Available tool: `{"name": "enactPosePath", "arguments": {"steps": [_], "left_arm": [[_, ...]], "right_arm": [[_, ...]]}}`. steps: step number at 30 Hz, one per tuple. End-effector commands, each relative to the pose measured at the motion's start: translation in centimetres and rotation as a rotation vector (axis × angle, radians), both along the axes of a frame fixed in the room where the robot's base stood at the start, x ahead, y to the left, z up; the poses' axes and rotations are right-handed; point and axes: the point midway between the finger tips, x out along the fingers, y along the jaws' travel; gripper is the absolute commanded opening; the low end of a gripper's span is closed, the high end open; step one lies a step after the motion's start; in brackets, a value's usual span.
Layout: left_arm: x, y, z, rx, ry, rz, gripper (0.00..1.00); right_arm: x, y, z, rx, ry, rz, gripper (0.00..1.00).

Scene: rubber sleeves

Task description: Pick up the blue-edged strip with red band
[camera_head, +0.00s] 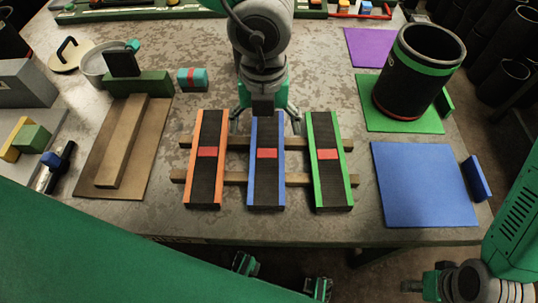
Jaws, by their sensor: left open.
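The blue-edged strip (267,185) is a dark strip with blue sides and a red band (267,153). It lies across two wooden rails, between an orange-edged strip (207,170) and a green-edged strip (328,170). My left gripper (266,126) comes down from the top of the picture over the far end of the blue-edged strip. It is open, with one finger on each side of that end; whether they touch it is unclear. The gripper hides the strip's far tip. My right gripper (420,286) is low at the right, off the table, and its jaws are unclear.
Wooden rails (234,178) run under the strips. A black bin with a green band (415,75) stands on a green mat (375,120). A blue mat (422,190) lies right of the strips. A brown board (95,165) with a wooden bar (124,145) lies to the left.

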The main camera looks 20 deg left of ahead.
Motion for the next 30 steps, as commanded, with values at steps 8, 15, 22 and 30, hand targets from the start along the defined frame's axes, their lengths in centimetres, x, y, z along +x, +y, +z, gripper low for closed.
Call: {"name": "enactPosePath", "arguments": {"steps": [8,15,22,30], "left_arm": [[-0.1,-0.4,-3.3,0.005,0.000,-0.001,0.84],[-0.4,-0.8,-6.3,0.008,0.000,-0.003,0.84],[-0.4,-0.6,-8.5,0.003,-0.001,-0.001,0.84],[-0.4,-0.6,-8.5,0.002,-0.001,0.000,0.70]], "right_arm": [[0.0,0.0,-0.8,0.001,0.000,0.001,0.40],[0.0,0.0,-1.6,0.000,0.000,0.000,0.40],[0.0,0.0,-2.0,0.000,0.000,0.000,0.40],[0.0,0.0,-2.0,0.000,0.000,0.001,0.40]]}}
